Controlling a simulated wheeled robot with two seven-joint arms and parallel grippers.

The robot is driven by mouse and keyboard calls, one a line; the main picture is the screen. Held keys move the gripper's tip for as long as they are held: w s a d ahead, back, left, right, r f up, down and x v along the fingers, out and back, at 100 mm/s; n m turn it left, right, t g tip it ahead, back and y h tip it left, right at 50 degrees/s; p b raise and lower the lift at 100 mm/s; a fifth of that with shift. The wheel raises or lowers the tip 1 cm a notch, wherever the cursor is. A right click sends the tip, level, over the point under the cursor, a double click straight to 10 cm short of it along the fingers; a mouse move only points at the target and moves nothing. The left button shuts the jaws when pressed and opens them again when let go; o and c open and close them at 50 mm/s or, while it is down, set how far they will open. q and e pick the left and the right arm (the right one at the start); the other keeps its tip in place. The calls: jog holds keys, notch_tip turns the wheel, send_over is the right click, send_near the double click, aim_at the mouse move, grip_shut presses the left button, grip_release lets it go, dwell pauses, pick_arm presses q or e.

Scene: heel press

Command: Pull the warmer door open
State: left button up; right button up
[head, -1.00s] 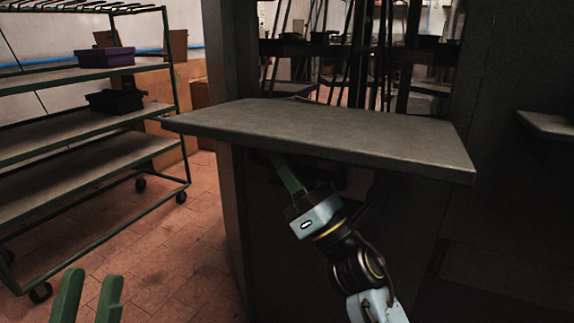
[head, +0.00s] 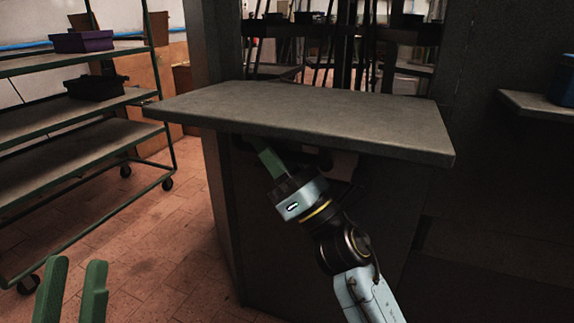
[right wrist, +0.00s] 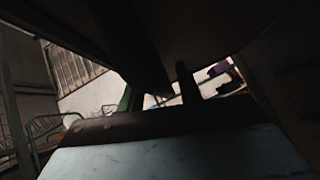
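A dark machine cabinet (head: 315,225) stands in front of me, with a flat grey slab (head: 300,115) jutting out level from it. I cannot tell for sure which part is the warmer door; nothing visible is clearly marked as it. My right gripper (head: 268,157) is under the slab's front edge, with green finger showing and the tip in shadow. Whether it holds anything is hidden. The right wrist view is dark and shows a green finger (right wrist: 125,98) beside a dark bar. My left gripper (head: 72,262) is low at the left, its two green fingers apart and empty.
A green-framed rack (head: 85,170) on wheels stands at the left, holding a purple box (head: 83,41) and a black box (head: 96,87). A shelf (head: 535,106) with a blue box (head: 563,82) is at the right. Tiled floor (head: 165,255) is clear between rack and cabinet.

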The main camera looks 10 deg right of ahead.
jog(key=v, duration=1.3)
jog(key=shift+f, duration=0.1)
